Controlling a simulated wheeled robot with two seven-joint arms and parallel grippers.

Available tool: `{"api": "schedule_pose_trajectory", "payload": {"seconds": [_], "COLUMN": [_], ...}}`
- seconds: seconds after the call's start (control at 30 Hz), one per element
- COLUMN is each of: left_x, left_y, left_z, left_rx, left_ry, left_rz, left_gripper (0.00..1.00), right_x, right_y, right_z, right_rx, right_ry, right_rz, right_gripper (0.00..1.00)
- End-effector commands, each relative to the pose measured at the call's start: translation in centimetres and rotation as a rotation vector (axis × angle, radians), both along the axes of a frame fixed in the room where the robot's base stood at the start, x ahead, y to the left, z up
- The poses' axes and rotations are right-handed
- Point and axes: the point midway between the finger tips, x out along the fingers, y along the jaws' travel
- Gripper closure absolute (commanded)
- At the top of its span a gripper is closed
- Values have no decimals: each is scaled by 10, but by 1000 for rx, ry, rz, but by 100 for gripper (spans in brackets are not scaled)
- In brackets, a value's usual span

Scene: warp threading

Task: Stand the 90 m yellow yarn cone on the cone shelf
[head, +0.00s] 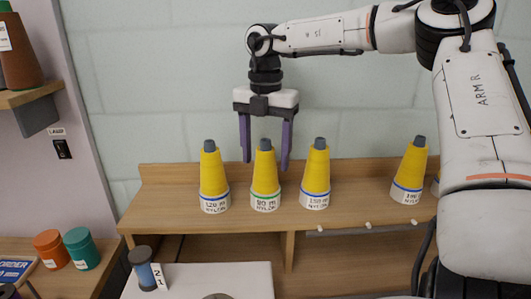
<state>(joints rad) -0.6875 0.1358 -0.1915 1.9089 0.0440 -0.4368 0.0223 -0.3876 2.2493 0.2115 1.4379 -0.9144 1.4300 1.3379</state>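The yellow yarn cone labelled 90 m (265,178) stands upright on a wooden shelf (150,205), with a grey tip and a green-ringed white base label. My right gripper (266,162) points down from above. Its two purple fingers are open and spread to the left and right of this cone's upper part, with gaps showing at the sides. Whether the fingers are level with the cone in depth is hard to tell. My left gripper is not in view.
Yellow cones stand close on both sides: a 120 m one (213,175) at left and a 150 m one (315,176) at right. Another yellow cone (411,168) stands farther right, near my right arm. Bare shelf lies between the right-hand cones. Orange (50,248) and teal (80,247) spools are lower left.

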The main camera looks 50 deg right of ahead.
Motion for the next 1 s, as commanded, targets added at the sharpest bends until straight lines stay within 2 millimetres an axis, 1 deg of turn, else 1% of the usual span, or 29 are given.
{"api": "schedule_pose_trajectory", "payload": {"seconds": [0.27, 0.37, 0.4, 0.47, 0.57, 0.6, 0.8, 0.9, 1.0], "left_x": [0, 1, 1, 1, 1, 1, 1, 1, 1], "left_y": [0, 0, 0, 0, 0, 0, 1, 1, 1], "left_z": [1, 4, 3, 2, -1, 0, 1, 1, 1], "left_rx": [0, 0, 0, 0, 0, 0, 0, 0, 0], "left_ry": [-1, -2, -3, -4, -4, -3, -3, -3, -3], "left_rz": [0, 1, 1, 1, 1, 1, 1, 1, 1], "left_gripper": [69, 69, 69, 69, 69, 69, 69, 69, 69], "right_x": [0, 0, 1, 1, 1, 1, 1, 1, 0], "right_y": [0, 0, 0, 0, 0, 0, 0, 0, 0], "right_z": [1, 7, 10, 18, 38, 48, 91, 107, 117], "right_rx": [0, 1, -1, -3, -4, -3, -2, -3, -1], "right_ry": [-1, -2, -3, -4, -6, -4, -3, -2, -1], "right_rz": [0, 0, -1, -2, -1, -3, -1, -1, 0], "right_gripper": [36, 36, 36, 36, 36, 36, 36, 36, 36]}}
